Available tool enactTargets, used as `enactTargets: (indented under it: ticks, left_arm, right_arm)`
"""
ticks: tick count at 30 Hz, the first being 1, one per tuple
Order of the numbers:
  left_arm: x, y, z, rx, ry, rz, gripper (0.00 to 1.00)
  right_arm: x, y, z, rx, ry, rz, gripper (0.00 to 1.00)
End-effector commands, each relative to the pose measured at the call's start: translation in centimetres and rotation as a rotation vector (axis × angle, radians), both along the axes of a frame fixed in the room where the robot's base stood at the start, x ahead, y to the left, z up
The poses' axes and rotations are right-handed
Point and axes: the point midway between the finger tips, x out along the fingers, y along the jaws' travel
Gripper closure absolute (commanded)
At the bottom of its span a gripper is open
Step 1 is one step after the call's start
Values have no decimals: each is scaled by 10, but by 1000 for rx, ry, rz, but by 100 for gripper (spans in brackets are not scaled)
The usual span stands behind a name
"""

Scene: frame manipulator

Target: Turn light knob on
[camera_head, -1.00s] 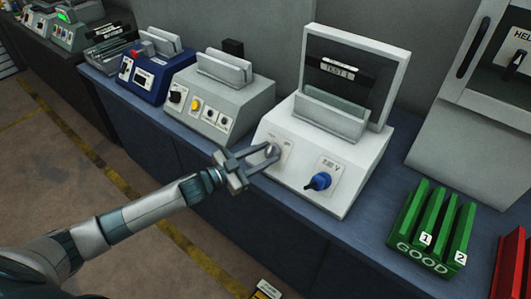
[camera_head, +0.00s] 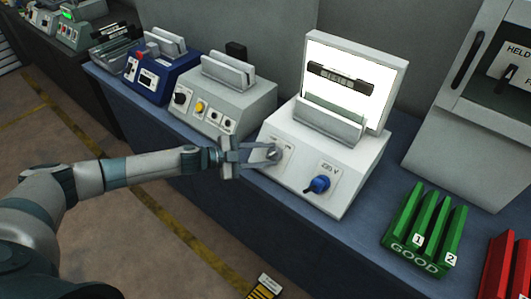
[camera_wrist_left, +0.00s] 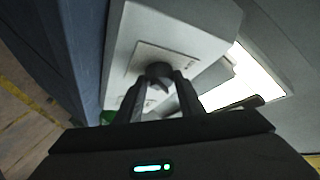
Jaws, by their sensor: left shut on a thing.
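The light knob (camera_wrist_left: 158,72) is a dark round knob on a square plate on the sloped front of the white test box (camera_head: 345,190). In the head view the light knob (camera_head: 274,154) is partly covered by my left gripper (camera_head: 268,153). My left gripper also shows in the wrist view (camera_wrist_left: 160,88), its two fingers on either side of the knob and shut on it. The box's upright panel (camera_head: 379,92) glows bright white, with a dark frame piece (camera_head: 340,78) in front of it. A blue knob (camera_head: 318,185) sits to the right on the same box. My right gripper is not in view.
A green rack marked GOOD (camera_head: 412,257) and a red rack (camera_head: 505,270) stand at the right. A grey box (camera_head: 222,95) and a blue box (camera_head: 155,73) stand to the left on the blue bench (camera_head: 290,207).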

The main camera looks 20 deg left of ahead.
Motion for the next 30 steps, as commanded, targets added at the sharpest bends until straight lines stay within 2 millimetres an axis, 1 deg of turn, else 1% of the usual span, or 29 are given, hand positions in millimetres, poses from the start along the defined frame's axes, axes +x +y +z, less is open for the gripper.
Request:
enactTargets:
  ticks: [8, 9, 11, 23, 26, 30]
  left_arm:
    - [0, -1, 1, 0, -2, -2, 88]
    - [0, -1, 1, -1, -3, -1, 61]
    - [0, -1, 1, -1, -3, -1, 47]
    - [-1, 1, 0, 0, -1, -1, 47]
    - [-4, 5, 1, 0, -1, 0, 47]
    - [-11, 15, 3, 1, -1, 1, 47]
  right_arm:
    - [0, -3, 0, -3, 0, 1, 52]
    - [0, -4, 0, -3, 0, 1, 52]
    - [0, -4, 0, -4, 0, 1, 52]
    - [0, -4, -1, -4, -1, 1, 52]
    - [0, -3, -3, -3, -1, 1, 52]
    - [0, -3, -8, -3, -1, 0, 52]
